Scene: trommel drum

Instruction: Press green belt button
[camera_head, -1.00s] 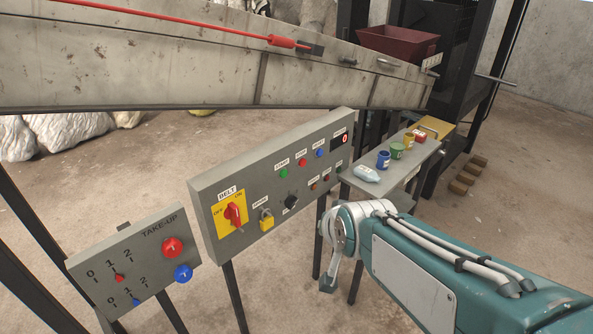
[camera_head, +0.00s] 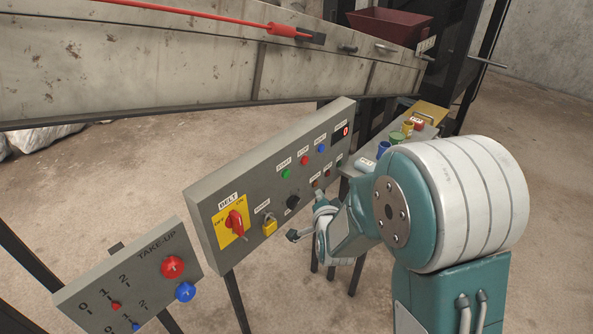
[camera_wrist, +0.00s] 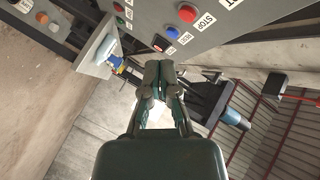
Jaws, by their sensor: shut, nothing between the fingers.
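The green button (camera_head: 285,173), under a START label, is on the grey belt control panel (camera_head: 222,190) in the head view. It sits left of a red button (camera_head: 304,160) and a blue button (camera_head: 321,149). My gripper (camera_head: 294,236) is in front of the panel's lower edge, below and apart from the green button. In the wrist view my gripper (camera_wrist: 158,70) is shut and empty, its tips pointing toward the panel's edge. There the red button (camera_wrist: 187,12) marked STOP and the blue button (camera_wrist: 172,32) show; the green button is out of that view.
The panel also has a red rotary switch (camera_head: 236,222), a yellow padlock (camera_head: 270,228) and a black knob (camera_head: 292,202). The take-up panel (camera_head: 110,290) is at lower left. A shelf with coloured containers (camera_head: 397,138) stands behind my arm. A metal trough (camera_head: 180,65) hangs above.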

